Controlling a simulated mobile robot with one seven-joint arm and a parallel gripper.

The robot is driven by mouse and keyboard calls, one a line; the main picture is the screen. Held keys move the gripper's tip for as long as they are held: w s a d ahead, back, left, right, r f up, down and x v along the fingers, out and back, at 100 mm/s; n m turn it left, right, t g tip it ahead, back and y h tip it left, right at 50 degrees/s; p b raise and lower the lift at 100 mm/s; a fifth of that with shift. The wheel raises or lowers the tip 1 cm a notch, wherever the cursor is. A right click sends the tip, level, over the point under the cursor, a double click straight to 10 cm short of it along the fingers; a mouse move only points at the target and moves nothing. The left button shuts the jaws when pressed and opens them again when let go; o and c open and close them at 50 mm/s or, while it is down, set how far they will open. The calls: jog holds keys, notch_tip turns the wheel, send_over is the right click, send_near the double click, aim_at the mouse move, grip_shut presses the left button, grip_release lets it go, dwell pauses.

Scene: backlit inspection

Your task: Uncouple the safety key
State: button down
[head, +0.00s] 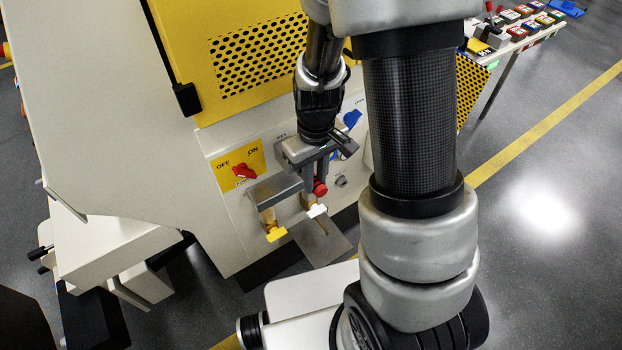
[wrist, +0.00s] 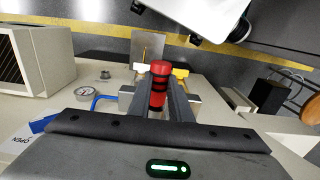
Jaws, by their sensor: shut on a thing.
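A red cylinder with black bands (wrist: 157,90), which looks like the safety key, is between the two fingers of my gripper (wrist: 160,100) in the wrist view. In the head view my gripper (head: 315,183) points down in front of the white machine panel, and the red end (head: 320,188) shows at its fingertips. The fingers are shut on the cylinder. A white piece (head: 316,211) and a yellow piece (head: 276,234) hang just below, by a metal bracket (head: 275,190). Whether the red cylinder is still joined to anything is hidden.
A red switch (head: 243,171) is on a yellow OFF/ON plate (head: 227,164) left of my gripper. A blue handle (head: 351,118) is close on its right. A metal plate (head: 322,245) juts out below. A gauge (wrist: 84,92) shows in the wrist view. Open floor lies at right.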

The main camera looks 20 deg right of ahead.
aim_at(325, 192)
jog(key=shift+s+d, duration=0.2)
jog(key=shift+s, duration=0.35)
jog(key=shift+s+d, duration=0.15)
jog(key=shift+s, duration=0.35)
jog(key=shift+s+d, duration=0.1)
jog(key=shift+s, duration=0.15)
jog(key=shift+s+d, duration=0.15)
jog(key=shift+s, duration=0.5)
